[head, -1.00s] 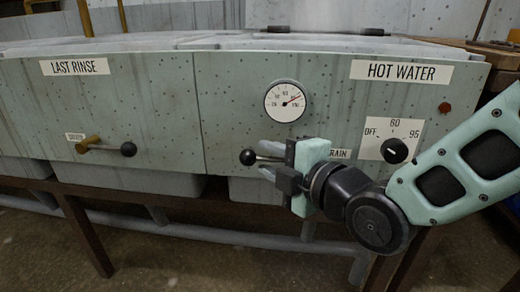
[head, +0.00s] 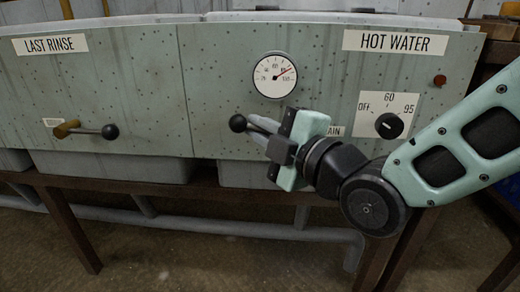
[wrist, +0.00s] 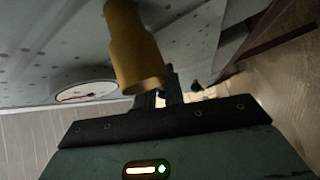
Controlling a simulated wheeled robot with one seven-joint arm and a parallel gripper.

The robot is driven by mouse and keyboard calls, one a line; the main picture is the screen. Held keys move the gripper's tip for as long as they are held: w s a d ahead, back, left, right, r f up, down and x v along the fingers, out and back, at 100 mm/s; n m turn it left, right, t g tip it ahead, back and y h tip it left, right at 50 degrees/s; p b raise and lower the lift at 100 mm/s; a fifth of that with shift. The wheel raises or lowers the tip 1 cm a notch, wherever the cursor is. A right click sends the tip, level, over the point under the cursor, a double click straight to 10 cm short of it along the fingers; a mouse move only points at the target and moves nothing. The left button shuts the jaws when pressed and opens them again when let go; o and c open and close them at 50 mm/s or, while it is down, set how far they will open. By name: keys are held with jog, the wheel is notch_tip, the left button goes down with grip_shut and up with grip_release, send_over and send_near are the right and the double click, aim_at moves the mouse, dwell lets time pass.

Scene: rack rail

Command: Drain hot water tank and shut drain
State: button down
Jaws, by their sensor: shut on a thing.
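The HOT WATER tank (head: 330,95) has a pale speckled front with a round gauge (head: 275,76). Its drain lever shows left of my gripper (head: 266,138) as a grey rod with a black knob (head: 238,123). My gripper is shut on this lever, whose rod slopes down from the knob toward the jaws. The DRAIN label (head: 334,131) is partly covered. In the wrist view, the brass valve body (wrist: 137,55) stands in front of my fingers (wrist: 160,92). The temperature selector (head: 389,125) points up and left, near OFF. The drain outlet and any water flow are hidden.
The LAST RINSE tank (head: 90,85) on the left has its own brass valve and lever (head: 110,131). Grey basins (head: 110,167) hang beneath the fronts. Brown frame legs (head: 70,228) and a grey pipe (head: 240,230) lie below. Floor in front is clear.

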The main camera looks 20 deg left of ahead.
jog(key=shift+d+r+m+t+y+b, duration=0.25)
jog(key=shift+r+m+y+b, duration=0.25)
jog(key=shift+m+b, duration=0.25)
jog(key=c, duration=1.5)
grip_release()
